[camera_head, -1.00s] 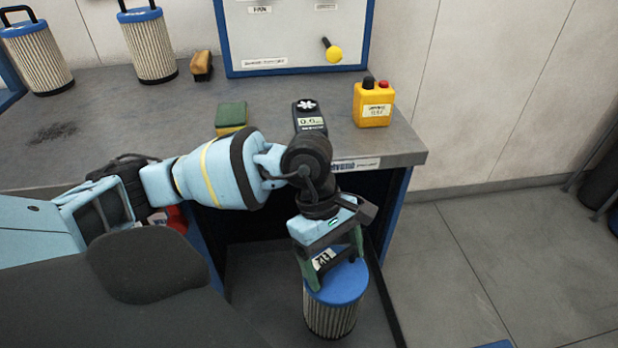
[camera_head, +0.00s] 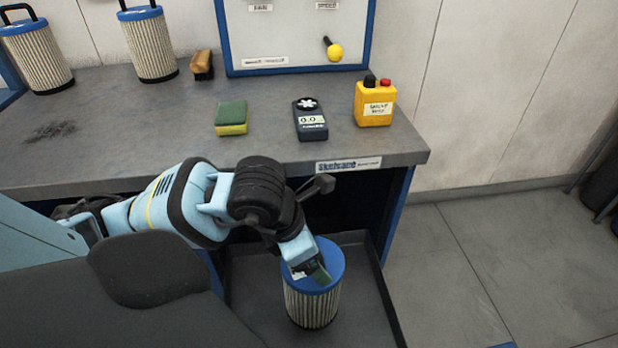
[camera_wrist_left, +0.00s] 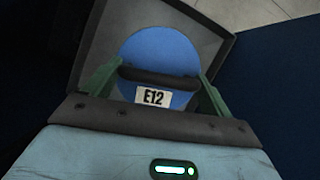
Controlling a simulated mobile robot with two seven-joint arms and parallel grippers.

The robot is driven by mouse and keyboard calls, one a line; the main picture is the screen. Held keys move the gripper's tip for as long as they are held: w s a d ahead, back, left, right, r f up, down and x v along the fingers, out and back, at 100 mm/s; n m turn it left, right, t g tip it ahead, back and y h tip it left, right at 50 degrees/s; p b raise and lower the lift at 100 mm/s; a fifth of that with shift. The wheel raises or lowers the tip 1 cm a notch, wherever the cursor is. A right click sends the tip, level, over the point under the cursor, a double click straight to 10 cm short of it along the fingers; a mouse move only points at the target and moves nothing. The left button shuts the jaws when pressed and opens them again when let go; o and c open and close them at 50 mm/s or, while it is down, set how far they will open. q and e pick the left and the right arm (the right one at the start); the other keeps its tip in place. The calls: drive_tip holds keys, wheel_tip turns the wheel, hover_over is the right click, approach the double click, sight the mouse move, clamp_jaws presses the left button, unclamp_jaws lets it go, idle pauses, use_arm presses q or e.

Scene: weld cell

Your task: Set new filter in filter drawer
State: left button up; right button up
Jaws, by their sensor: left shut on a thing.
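The filter (camera_head: 312,305) is a pleated cylinder with a blue top; it is upright over or in the open drawer (camera_head: 364,300) under the bench. My left gripper (camera_head: 317,272) is shut on the handle on its top. In the left wrist view, the gripper's green fingers (camera_wrist_left: 155,86) stand at both ends of the dark handle, with the E12 label beside it on the blue lid (camera_wrist_left: 180,50). The grey drawer (camera_wrist_left: 96,35) surrounds the lid there. I cannot tell whether the filter's bottom touches the drawer floor. My right gripper is not in view.
On the bench (camera_head: 100,110) stand two similar filters (camera_head: 38,58) (camera_head: 152,48), a brush (camera_head: 202,65), a sponge (camera_head: 231,118), a handheld meter (camera_head: 310,120) and a yellow container (camera_head: 375,104). The bench edge lies just behind my arm.

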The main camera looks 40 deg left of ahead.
use_arm(q)
drive_tip(key=shift+a+r+n+y, duration=0.15)
drive_tip(key=shift+a+n+y, duration=0.2)
drive_tip(key=shift+n, duration=0.45)
drive_tip(key=shift+f+b, duration=0.45)
drive_tip(key=shift+f, duration=4.65)
drive_tip(key=o, duration=1.9)
drive_tip(key=shift+s+b, duration=0.1)
drive_tip(key=shift+b, duration=0.2)
